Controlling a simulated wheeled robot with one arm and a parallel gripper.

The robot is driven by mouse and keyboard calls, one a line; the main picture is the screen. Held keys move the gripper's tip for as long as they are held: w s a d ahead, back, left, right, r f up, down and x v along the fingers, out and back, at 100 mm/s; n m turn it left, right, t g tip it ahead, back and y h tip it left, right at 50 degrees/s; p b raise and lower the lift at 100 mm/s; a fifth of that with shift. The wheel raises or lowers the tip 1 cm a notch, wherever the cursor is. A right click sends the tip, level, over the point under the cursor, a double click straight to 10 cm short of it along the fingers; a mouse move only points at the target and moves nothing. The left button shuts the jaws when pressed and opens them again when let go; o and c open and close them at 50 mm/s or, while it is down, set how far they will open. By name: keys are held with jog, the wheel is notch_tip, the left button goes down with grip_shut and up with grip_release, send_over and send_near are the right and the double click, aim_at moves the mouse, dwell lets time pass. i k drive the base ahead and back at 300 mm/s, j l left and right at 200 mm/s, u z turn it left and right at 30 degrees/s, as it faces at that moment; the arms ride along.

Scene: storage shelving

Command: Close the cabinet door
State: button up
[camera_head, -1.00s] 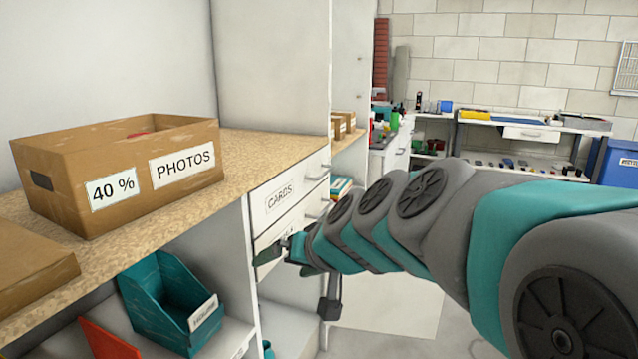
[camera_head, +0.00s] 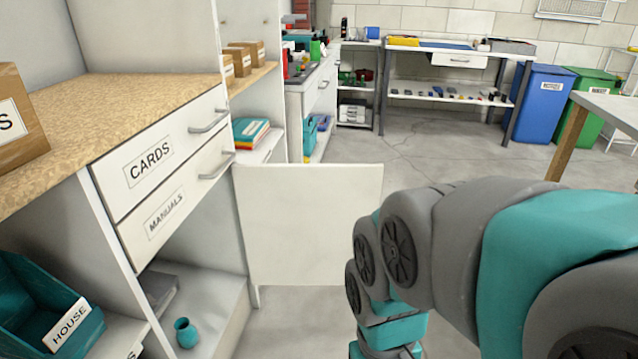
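The white cabinet door (camera_head: 308,225) stands swung open, sticking out to the right from the cabinet's far side. The cabinet's lower compartment (camera_head: 205,318) is open below two drawers, labelled CARDS (camera_head: 152,160) and MANUALS (camera_head: 165,212), both of which look shut. My arm enters from the right and bends down in front of the door's lower right corner. My gripper is out of view below the bottom edge, so its state does not show.
A teal cup (camera_head: 186,333) and a grey flat item (camera_head: 160,290) sit in the open compartment. A teal HOUSE bin (camera_head: 48,312) is at lower left. The floor (camera_head: 430,150) beyond the door is clear. A table (camera_head: 608,105) stands at right.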

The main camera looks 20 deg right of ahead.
aim_at(298, 221)
jog(key=i+l+z, duration=0.45)
jog(key=l, duration=0.2)
jog(key=i+l+z, duration=0.5)
jog(key=i, duration=0.15)
jog(key=i+u, duration=0.5)
jog(key=i+l+u, duration=0.3)
jog(key=i+u, duration=0.3)
jog(key=u, duration=0.3)
jog(key=i+l+u, duration=0.15)
jog(key=u, duration=0.35)
jog(key=i+l+u, duration=0.1)
jog(key=u, duration=0.35)
jog(key=i+l+u, duration=0.1)
jog(key=l+u, duration=0.15)
jog(key=u, duration=0.2)
jog(key=l+u, duration=0.2)
jog(key=u, duration=0.3)
jog(key=i+l+u, duration=0.1)
jog(key=l+u, duration=0.15)
jog(key=u, duration=0.2)
jog(key=i+l+u, duration=0.1)
jog(key=l+u, duration=0.15)
jog(key=u, duration=0.2)
jog(key=l+u, duration=0.4)
jog(key=k+j+u, duration=0.25)
jog(key=k+j, duration=0.8)
